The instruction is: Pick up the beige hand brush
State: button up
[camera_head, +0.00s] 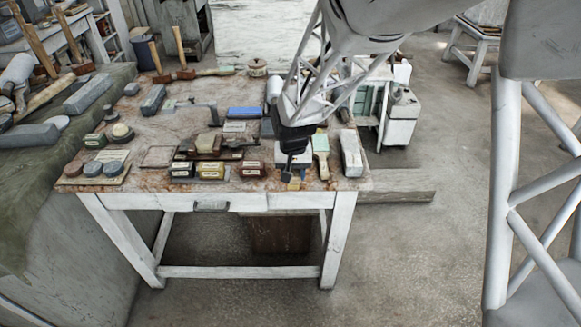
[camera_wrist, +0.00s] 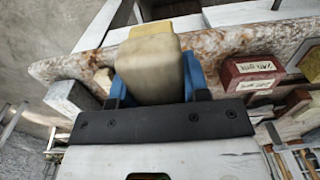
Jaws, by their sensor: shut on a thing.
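The beige hand brush (camera_wrist: 150,68) is between the two blue fingers of my gripper (camera_wrist: 158,84) in the wrist view, a rounded pale block reaching past the fingertips. My gripper is shut on it. In the head view my gripper (camera_head: 289,177) is low over the front right of the worktable (camera_head: 230,200). There the brush is mostly hidden by the gripper, with only a small yellowish bit showing beneath. I cannot tell whether the brush still touches the table.
A dark red labelled box (camera_head: 252,170) stands left of my gripper, with a yellow box (camera_head: 211,172) beyond it. A pale green-topped brush (camera_head: 320,143) and a whitish block (camera_head: 351,155) lie to the right. Much of the tabletop is crowded.

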jog(key=shift+s, duration=0.2)
dwell(0.5)
jog(key=o, duration=0.3)
jog(key=shift+c, duration=0.9)
jog(key=shift+w+a+r, duration=0.15)
jog(key=shift+w+a, duration=0.25)
jog(key=shift+w, duration=0.05)
jog(key=w+a+r, duration=0.3)
jog(key=w+a, duration=0.5)
jog(key=a, duration=0.5)
jog(key=w+a+r, duration=0.4)
jog(key=w+a, duration=0.4)
jog(key=a, duration=0.5)
jog(key=shift+w+a+r, duration=0.2)
jog(key=shift+w+a, duration=0.15)
jog(key=shift+w, duration=0.05)
